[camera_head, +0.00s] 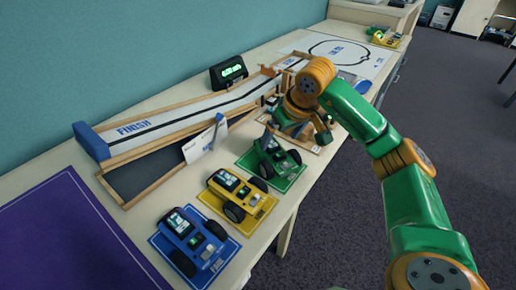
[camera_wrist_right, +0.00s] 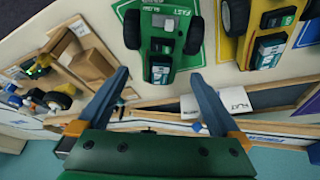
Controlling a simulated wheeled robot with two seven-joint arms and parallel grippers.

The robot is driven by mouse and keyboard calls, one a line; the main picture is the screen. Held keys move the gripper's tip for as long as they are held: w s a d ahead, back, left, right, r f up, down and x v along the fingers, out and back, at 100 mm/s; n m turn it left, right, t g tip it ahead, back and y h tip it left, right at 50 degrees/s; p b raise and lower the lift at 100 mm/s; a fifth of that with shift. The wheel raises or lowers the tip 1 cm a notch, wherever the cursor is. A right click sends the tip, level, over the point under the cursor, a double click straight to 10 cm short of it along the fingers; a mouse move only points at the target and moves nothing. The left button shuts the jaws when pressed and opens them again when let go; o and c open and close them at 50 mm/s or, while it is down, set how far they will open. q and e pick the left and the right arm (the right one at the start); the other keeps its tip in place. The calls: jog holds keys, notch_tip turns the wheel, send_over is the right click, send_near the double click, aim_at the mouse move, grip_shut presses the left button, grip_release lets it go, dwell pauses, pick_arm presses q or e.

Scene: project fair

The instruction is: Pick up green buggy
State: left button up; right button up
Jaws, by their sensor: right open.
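The green buggy (camera_head: 270,158), with dark wheels, sits on a green mat (camera_head: 293,173) on the table in the head view. It also shows in the right wrist view (camera_wrist_right: 158,45), just beyond the fingertips and roughly centred between them. My right gripper (camera_head: 268,128) hangs just behind the green buggy in the head view, partly hidden by its own wrist. In the right wrist view my right gripper (camera_wrist_right: 160,76) has its two fingers spread wide with nothing between them. My left gripper is not in view.
A yellow buggy (camera_head: 236,193) and a blue buggy (camera_head: 190,238) stand on mats nearer the front. A wooden-edged ramp (camera_head: 150,135) and a white card (camera_head: 200,147) stand left of the green buggy. A black display (camera_head: 228,72) is behind the ramp. Boxes (camera_wrist_right: 88,62) show in the wrist view.

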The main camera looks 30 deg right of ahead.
aim_at(275, 150)
jog(key=x, duration=0.7)
jog(key=shift+s, duration=0.15)
jog(key=shift+r, duration=0.1)
jog(key=c, duration=1)
